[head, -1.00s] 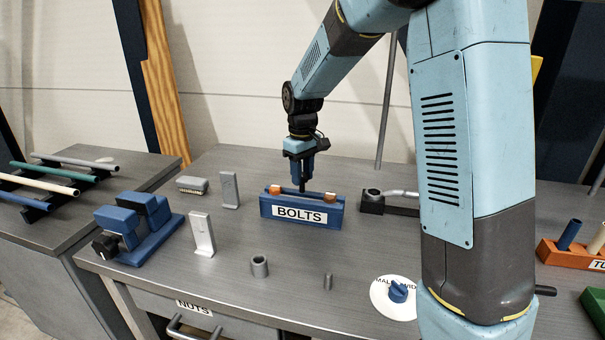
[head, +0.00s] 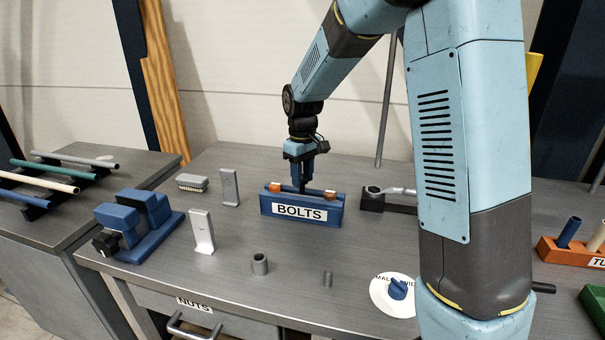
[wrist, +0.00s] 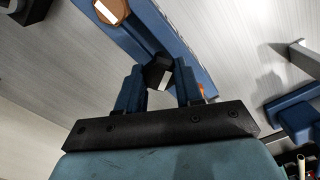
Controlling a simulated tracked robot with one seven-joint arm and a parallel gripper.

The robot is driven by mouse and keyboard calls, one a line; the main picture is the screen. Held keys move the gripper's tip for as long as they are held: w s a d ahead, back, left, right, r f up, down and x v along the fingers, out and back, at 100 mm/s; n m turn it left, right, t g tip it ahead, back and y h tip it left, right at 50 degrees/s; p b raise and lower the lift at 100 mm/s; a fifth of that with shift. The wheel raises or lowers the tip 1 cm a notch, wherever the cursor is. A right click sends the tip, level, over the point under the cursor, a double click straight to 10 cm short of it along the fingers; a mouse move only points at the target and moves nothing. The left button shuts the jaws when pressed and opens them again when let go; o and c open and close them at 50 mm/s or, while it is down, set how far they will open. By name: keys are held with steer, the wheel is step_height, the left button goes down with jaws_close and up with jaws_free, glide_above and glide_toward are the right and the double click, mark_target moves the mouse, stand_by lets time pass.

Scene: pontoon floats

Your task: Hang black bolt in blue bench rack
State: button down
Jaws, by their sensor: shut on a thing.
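The blue bench rack (head: 284,220), labelled BOLTS, stands mid-bench in the head view; its blue bar also shows in the wrist view (wrist: 220,75). Two copper-coloured bolts sit in it, one at the left (head: 274,188) and one at the right (head: 330,194). My gripper (head: 302,186) points down over the rack's middle, between these bolts. In the wrist view my gripper (wrist: 160,85) is shut on the black bolt (wrist: 157,73), whose dark head shows between the fingers. The bolt's lower end is hidden, so I cannot tell how it meets the rack.
A blue vise (head: 135,230) and grey upright brackets (head: 201,231) stand to the left. A dark clamp-like tool (head: 372,199) lies close right of the rack.

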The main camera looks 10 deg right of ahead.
mark_target(304, 177)
steer(key=shift+f, duration=1.65)
steer(key=c, duration=0.7)
jaws_free()
steer(key=shift+o, duration=0.2)
step_height(304, 177, up, 14)
steer(key=shift+f, duration=0.2)
steer(key=s+d+r+m+t, duration=0.1)
steer(key=s+d+r+m, duration=0.1)
steer(key=s+d+r, duration=0.4)
steer(key=s+d+r+m+t, duration=0.1)
steer(key=s+d+m+t, duration=0.15)
steer(key=s, duration=0.65)
steer(key=s+d+f+m+t, duration=0.1)
steer(key=s+d, duration=0.1)
steer(key=s, duration=0.5)
steer(key=s+d+m+t, duration=0.1)
steer(key=s+d+m, duration=0.1)
steer(key=s, duration=0.5)
steer(key=shift+s+d+f, duration=0.2)
steer(key=shift+d+f, duration=0.15)
steer(key=shift+d, duration=0.5)
